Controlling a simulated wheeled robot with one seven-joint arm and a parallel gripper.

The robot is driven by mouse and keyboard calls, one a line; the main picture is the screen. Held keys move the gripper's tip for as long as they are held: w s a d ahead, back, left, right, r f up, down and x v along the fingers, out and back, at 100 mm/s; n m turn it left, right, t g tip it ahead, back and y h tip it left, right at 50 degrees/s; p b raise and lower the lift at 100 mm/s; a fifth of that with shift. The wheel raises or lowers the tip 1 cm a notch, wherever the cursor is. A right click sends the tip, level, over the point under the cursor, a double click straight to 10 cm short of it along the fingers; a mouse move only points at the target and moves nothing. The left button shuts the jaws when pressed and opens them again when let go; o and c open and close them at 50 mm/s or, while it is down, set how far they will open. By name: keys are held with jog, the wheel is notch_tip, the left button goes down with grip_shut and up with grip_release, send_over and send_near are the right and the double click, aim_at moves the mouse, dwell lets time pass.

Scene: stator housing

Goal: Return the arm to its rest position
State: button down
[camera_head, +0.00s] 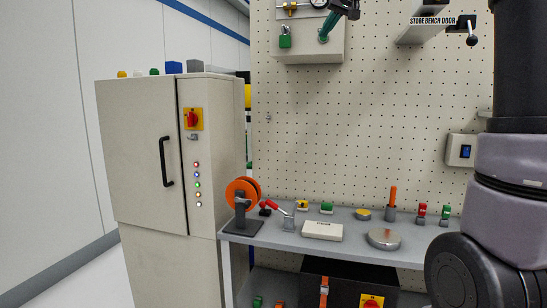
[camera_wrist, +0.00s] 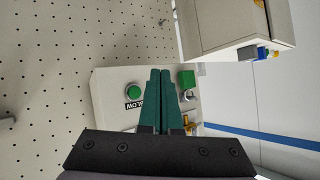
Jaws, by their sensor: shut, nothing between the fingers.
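My gripper (camera_head: 324,37) is at the top of the head view, in front of the wall box (camera_head: 308,57). Its green fingers point down at the box face and are closed together with nothing between them. In the wrist view my gripper (camera_wrist: 160,72) shows its two green fingers side by side, over the same box (camera_wrist: 105,82). A green button (camera_wrist: 134,91) with a partly hidden label lies beside the fingers, and a green padlock (camera_wrist: 186,78) is on their other side. I cannot tell whether the fingertips touch the box. My arm fills the right edge of the head view.
A grey bench (camera_head: 270,240) carries an orange spool (camera_head: 242,190), a white box (camera_head: 322,231), a round metal disc (camera_head: 384,239) and small parts. A tall cabinet (camera_head: 150,170) stands left. A labelled shelf (camera_head: 425,28) and a switch box (camera_head: 462,150) are on the pegboard (camera_head: 380,120).

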jog(key=s+d+f+m+g+h, duration=0.1)
jog(key=s+d+f+m+g, duration=0.1)
jog(key=s+f, duration=1.2)
jog(key=s+d+f+m+g, duration=0.2)
jog(key=s+d+f+m, duration=0.1)
jog(key=s+f, duration=1.1)
jog(key=s, duration=0.6)
jog(key=shift+s+d+f+h, duration=0.25)
jog(key=shift+d+f+h, duration=0.05)
jog(key=shift+f+h, duration=0.1)
